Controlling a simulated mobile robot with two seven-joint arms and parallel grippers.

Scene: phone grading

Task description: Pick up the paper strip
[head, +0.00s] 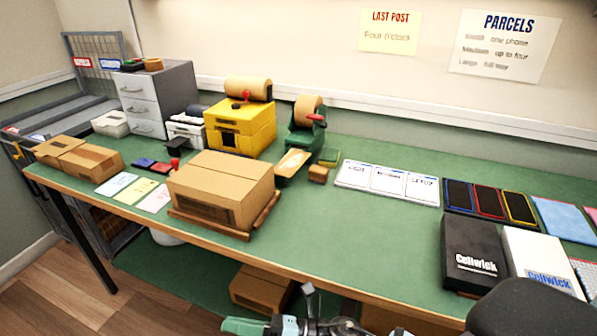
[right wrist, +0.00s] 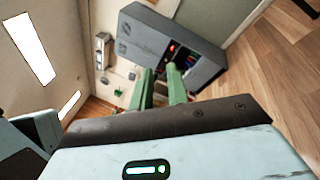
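A tan paper strip (head: 293,161) sticks out at the front of the green dispenser (head: 301,138), which carries a brown paper roll (head: 307,109). The strip lies toward the back middle of the green table, behind the large carton. My right gripper (head: 243,326) is low at the bottom edge of the head view, in front of the table and far from the strip. In the right wrist view its two green fingers (right wrist: 162,80) stand apart with nothing visible between them. The strip cannot be made out in that view. My left gripper is not in view.
A large closed carton (head: 222,183) stands on a wooden frame left of the strip. A yellow machine (head: 239,128) with a paper roll stands behind it. White cards (head: 388,181), phones (head: 489,202) and black and white boxes (head: 472,250) are at right. The table's front middle is clear.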

